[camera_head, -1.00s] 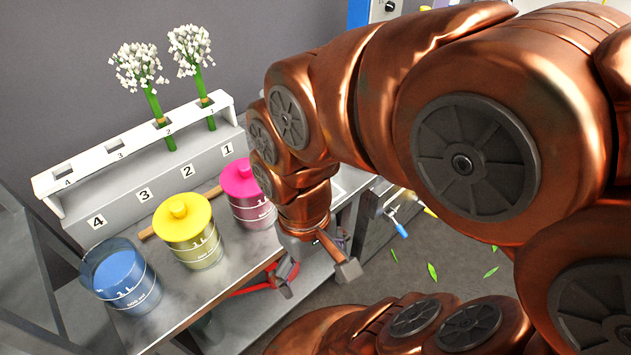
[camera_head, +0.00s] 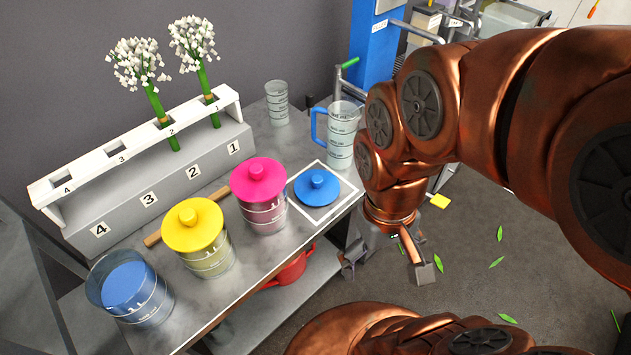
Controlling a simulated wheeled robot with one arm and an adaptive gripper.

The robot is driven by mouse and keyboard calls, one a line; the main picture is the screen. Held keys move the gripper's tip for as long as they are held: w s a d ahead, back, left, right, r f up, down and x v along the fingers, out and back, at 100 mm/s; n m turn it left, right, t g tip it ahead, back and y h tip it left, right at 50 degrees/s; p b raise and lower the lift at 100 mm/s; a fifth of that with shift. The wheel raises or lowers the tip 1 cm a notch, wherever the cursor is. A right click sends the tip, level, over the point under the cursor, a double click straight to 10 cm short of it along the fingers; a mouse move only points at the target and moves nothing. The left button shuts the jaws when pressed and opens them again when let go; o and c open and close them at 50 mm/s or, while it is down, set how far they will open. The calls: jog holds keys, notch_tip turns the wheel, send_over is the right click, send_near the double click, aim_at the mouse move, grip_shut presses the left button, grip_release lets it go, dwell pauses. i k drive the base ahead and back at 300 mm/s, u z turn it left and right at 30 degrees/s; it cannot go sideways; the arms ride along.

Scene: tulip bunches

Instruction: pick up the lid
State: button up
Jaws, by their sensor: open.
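A blue lid (camera_head: 315,190) with a round knob lies flat inside a white-outlined square (camera_head: 325,212) at the table's right end. A pink lid (camera_head: 259,182) sits on one clear container, and a yellow lid (camera_head: 192,228) sits on another. A container with blue contents (camera_head: 131,290) stands open at the front left. My gripper (camera_head: 387,266) is open and empty, pointing down off the table's right edge. It is to the right of the blue lid and apart from it.
A clear jug with a blue handle (camera_head: 341,142) stands behind the blue lid, near my arm. A clear beaker (camera_head: 278,103) stands further back. A white rack (camera_head: 140,160) holds two white flower bunches. A red pot (camera_head: 287,270) is on the lower shelf.

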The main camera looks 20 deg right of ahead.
aim_at(314, 187)
jog(key=u, duration=0.45)
jog(key=k, duration=1.1)
jog(key=u, duration=0.75)
jog(key=i, duration=1)
jog(key=z, duration=0.3)
